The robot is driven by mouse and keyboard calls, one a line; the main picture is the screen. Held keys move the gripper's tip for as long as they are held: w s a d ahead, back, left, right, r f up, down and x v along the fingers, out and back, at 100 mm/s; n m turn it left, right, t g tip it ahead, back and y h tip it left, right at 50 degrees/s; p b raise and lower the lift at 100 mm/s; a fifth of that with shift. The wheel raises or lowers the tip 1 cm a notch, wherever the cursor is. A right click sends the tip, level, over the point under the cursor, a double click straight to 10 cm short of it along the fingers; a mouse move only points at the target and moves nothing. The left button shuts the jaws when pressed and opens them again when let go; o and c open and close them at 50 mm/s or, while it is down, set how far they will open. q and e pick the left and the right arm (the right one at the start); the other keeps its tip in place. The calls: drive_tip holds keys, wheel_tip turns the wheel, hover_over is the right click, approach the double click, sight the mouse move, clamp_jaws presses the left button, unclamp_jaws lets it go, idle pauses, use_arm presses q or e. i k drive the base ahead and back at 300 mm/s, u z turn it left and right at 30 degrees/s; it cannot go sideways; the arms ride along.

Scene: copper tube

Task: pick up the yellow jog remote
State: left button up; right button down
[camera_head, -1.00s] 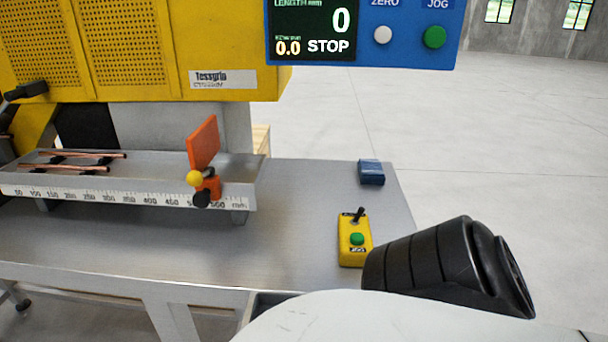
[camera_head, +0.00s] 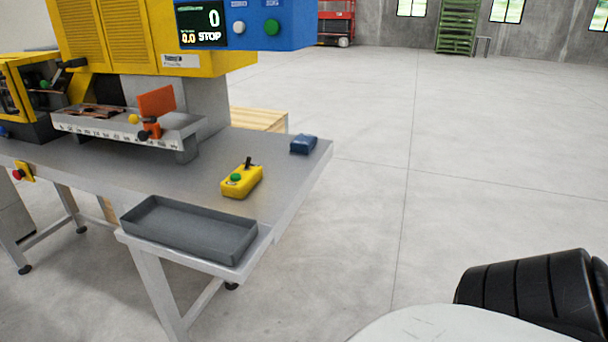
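The yellow jog remote (camera_head: 241,183) lies on the grey metal table (camera_head: 290,186) near its right end. It has a green button and a short black lever on top. Nothing touches it. One of my arms, black and white, shows at the bottom right, well apart from the remote and over the floor. Neither gripper's fingers are in view.
A dark grey tray (camera_head: 190,231) sits at the table's front edge, before the remote. A small blue box (camera_head: 304,145) lies behind it. A trough with an orange stop plate (camera_head: 157,101) stands at the left. The floor at right is clear.

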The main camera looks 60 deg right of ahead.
sight(238, 190)
drive_tip(key=k, duration=0.35)
drive_tip(key=z, duration=1)
drive_tip(key=i, duration=1)
